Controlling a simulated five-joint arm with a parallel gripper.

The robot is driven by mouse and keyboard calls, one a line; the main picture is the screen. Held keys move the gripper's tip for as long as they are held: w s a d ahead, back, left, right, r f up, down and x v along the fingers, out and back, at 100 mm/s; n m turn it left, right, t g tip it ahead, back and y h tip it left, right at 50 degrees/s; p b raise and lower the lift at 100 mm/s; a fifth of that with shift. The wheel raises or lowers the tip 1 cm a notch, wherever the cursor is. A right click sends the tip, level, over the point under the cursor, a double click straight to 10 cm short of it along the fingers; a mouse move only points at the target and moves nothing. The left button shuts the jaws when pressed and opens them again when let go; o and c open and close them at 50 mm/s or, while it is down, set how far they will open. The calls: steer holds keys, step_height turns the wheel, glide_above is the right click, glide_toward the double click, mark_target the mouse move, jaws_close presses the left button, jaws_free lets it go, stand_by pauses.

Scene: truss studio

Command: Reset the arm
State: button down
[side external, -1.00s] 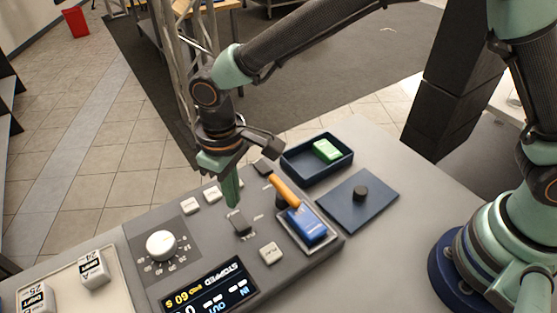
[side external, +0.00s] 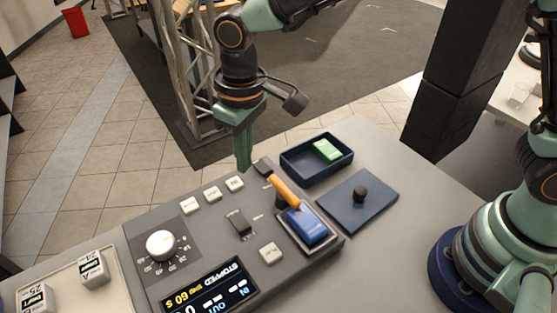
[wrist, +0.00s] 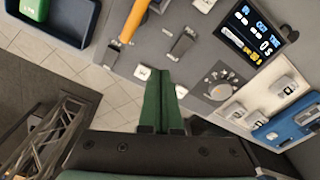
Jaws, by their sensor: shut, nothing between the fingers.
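My gripper (side external: 244,165) is shut and empty, with its green fingers pointing down just above the back part of the grey control panel (side external: 150,280). In the wrist view the two shut fingers (wrist: 163,105) reach over the panel's edge, close to a white button (wrist: 142,72). A black rocker switch (side external: 239,222) is below and in front of the fingers. An orange-handled lever (side external: 284,190) stands to their right. The display (side external: 208,289) reads STOPPED and 60.
A navy bin (side external: 300,167) holds a green block (side external: 327,150). A navy lid with a black knob (side external: 360,194) lies beside it. A white dial (side external: 160,245) and labelled white blocks (side external: 93,267) are at left. Air above the panel is free.

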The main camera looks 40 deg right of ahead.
steer(key=d+r+m+t, duration=0.1)
steer(key=d+r, duration=0.3)
steer(key=d, duration=0.4)
steer(key=d+r+m+t, duration=0.1)
steer(key=d+r+m, duration=0.1)
steer(key=d+r, duration=0.4)
steer(key=s+d+m+t, duration=0.2)
steer(key=s+d, duration=0.5)
steer(key=d, duration=0.5)
steer(key=shift+s+d+t, duration=0.25)
steer(key=shift+d+t, duration=0.15)
steer(key=shift+t, duration=0.2)
